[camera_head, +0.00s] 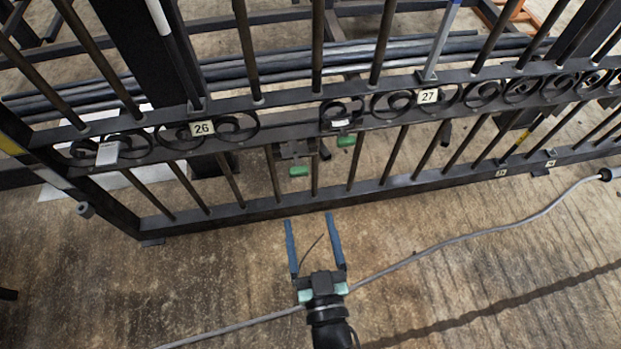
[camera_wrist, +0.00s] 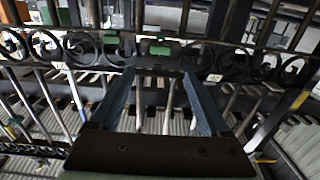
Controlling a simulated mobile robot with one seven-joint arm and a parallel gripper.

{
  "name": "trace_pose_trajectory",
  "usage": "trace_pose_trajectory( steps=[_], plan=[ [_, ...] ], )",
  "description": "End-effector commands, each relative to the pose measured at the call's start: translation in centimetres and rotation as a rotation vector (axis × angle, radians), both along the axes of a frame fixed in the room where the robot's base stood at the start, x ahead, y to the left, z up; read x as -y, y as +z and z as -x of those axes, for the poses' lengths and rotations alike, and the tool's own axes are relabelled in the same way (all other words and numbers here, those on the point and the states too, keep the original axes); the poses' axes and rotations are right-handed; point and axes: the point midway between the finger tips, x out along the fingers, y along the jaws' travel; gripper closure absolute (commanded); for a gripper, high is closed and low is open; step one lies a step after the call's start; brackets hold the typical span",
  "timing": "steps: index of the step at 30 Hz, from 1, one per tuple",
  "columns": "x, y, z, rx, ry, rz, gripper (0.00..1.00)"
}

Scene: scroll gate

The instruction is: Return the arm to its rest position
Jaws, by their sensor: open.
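My gripper (camera_head: 311,222) is open, with two long blue fingers held apart and nothing between them. In the head view it is at lower centre, just on the near side of the dark metal gate (camera_head: 262,211). In the wrist view the fingers (camera_wrist: 158,75) point toward the gate's scroll band (camera_wrist: 75,45). The gate has upright bars, a band of scrolls and number plates 26 (camera_head: 202,129) and 27 (camera_head: 428,96). I cannot tell from these views how far the fingertips are from the bars.
A grey cable (camera_head: 470,234) runs across the floor (camera_head: 180,285) below and behind my gripper. Long pipes (camera_head: 280,62) lie beyond the gate. Two green pieces (camera_head: 299,170) show near the gate's middle. The floor on the near side is mostly clear.

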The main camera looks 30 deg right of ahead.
Motion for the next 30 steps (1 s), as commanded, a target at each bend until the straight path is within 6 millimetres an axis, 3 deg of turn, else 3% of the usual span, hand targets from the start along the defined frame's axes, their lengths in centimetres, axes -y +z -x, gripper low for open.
trace_pose_trajectory(
  steps=[13, 17, 20, 23, 27, 30],
  plan=[
    [0.0, 0.0, 0.0, -0.001, 0.000, 0.000, 0.20],
    [0.5, 1.9, -1.3, 0.022, -0.001, 0.015, 0.20],
    [1.4, 6.1, -4.0, 0.073, -0.004, 0.041, 0.20],
    [2.2, 12.5, -7.5, 0.144, -0.007, 0.073, 0.20],
    [2.1, 22.7, -11.6, 0.253, -0.002, 0.103, 0.20],
    [1.4, 30.2, -13.5, 0.332, 0.010, 0.113, 0.20]
  ],
)
